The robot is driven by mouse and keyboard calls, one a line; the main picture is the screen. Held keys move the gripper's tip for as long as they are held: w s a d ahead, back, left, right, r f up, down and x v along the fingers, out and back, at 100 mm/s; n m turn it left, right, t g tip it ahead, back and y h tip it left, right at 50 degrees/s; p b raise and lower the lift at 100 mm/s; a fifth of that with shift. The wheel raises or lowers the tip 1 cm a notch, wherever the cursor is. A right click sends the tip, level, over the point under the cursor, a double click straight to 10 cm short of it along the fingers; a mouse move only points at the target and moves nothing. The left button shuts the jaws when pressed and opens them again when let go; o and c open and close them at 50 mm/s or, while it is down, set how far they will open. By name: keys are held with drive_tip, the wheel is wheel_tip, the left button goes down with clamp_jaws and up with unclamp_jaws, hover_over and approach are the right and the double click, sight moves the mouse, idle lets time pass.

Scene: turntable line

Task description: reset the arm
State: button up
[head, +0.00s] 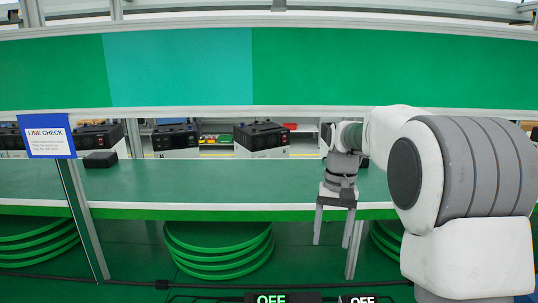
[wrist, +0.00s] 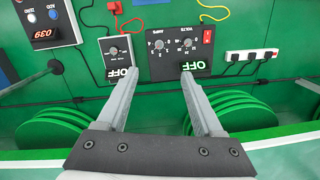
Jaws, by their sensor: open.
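My arm reaches in from the right in the head view. My gripper (head: 332,240) points down in front of the green bench's front edge (head: 200,212), with its two fingers apart and nothing between them. In the wrist view my gripper (wrist: 158,78) is also open and empty. Beyond its fingertips are a dial box with an OFF sign (wrist: 117,50) and a wider panel marked AMPS and VOLTS (wrist: 180,52), also with an OFF sign. I see no contact between the fingers and these panels.
Black-topped boxes (head: 262,138) stand behind the bench. A small black block (head: 100,159) and a LINE CHECK sign (head: 48,136) are at left. Stacked green discs (head: 218,250) sit below the bench. A power strip (wrist: 252,55) with plugs and loose cables lies right of the panels. The bench's middle is clear.

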drive_tip(key=s+r+n+t, duration=0.1)
drive_tip(key=s+r+t, duration=0.1)
drive_tip(key=s, duration=1.1)
drive_tip(key=s+r+n+t, duration=0.1)
drive_tip(key=s+t, duration=0.3)
drive_tip(key=s, duration=0.9)
drive_tip(key=shift+a+r+h, duration=0.2)
drive_tip(key=shift+r+h, duration=0.1)
drive_tip(key=shift+r, duration=0.25)
